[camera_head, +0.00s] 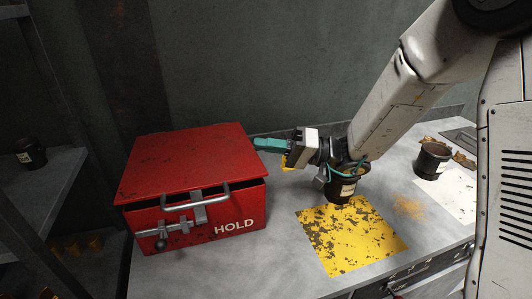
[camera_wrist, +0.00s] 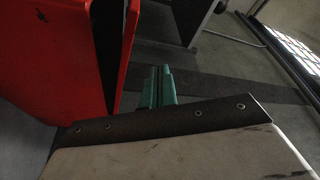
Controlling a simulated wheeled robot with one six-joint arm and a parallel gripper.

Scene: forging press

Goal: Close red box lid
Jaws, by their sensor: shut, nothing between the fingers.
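The red box (camera_head: 235,222), marked HOLD, stands on the left of the grey table. Its red lid (camera_head: 185,160) lies over the top and slopes down toward the front. A dark gap shows between the lid and the box front, so the lid looks slightly ajar. A grey handle and latch (camera_head: 198,208) are on the front. My gripper (camera_head: 257,144) has its teal fingers shut and empty at the lid's right edge; I cannot tell whether they touch it. In the wrist view the fingers (camera_wrist: 158,84) are together beside the red box (camera_wrist: 50,60), with a dark gap along its edge.
A dark labelled can (camera_head: 341,187) stands below my wrist, behind a worn yellow patch (camera_head: 350,236). Another can (camera_head: 432,160) stands at the right. A shelf (camera_head: 50,185) with a dark can (camera_head: 30,153) is at far left. A wall rises behind the table.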

